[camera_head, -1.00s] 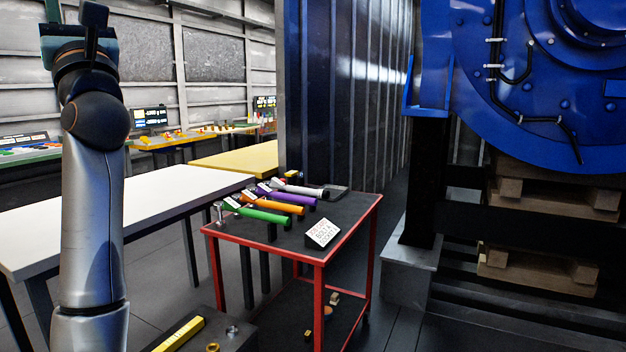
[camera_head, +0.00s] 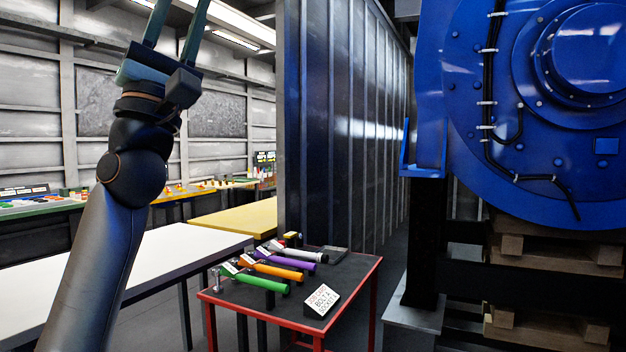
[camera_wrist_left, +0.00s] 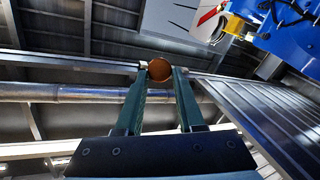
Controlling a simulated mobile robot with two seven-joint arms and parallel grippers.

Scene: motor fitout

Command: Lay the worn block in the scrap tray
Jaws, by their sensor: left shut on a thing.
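My left gripper (camera_head: 176,22) is raised at the upper left in the head view, its fingers pointing up and their tips cut off by the frame edge. In the left wrist view the fingers are shut on a brown, rounded-looking piece (camera_wrist_left: 160,69) held between the tips. Its outline is small, and I cannot tell for sure that it is the worn block. A shallow dark tray (camera_head: 336,253) lies at the back of the red cart's top; I cannot tell whether it is the scrap tray. My right gripper is not in view.
The red cart (camera_head: 345,302) carries several coloured-handled tools (camera_head: 262,283), a sign card (camera_head: 321,300) and a small yellow item (camera_head: 291,236). A white table (camera_head: 165,262) stands left, a yellow table (camera_head: 235,218) behind. A ribbed partition (camera_head: 340,130) and blue motor (camera_head: 500,150) stand right.

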